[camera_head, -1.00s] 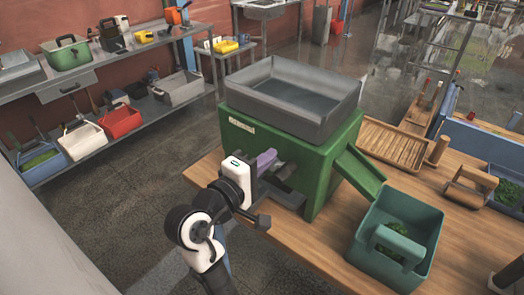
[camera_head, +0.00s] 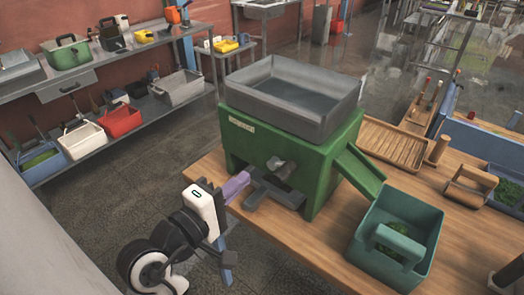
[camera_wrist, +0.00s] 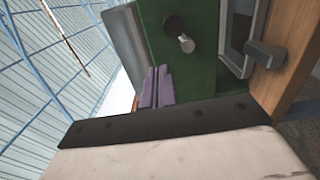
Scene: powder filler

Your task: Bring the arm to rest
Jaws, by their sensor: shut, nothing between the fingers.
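My gripper (camera_head: 236,187) has purple fingers and a white body. In the head view it is at the left front of the green powder filler (camera_head: 290,165), apart from it, near the left edge of the wooden table. Its fingers are shut with nothing between them. The wrist view shows the purple fingers (camera_wrist: 155,88) pressed together, with the green filler (camera_wrist: 185,75) beyond them. A grey knob (camera_head: 279,168) on the filler's front also shows in the wrist view (camera_wrist: 186,43), clear of the fingers.
A grey tray (camera_head: 292,97) sits on top of the filler. A green chute (camera_head: 360,172) slopes toward a teal bin (camera_head: 395,240) holding green stuff. A wooden tray (camera_head: 395,148) lies behind. Shelves (camera_head: 110,140) stand at the back left. Floor (camera_head: 100,215) between them and the table is clear.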

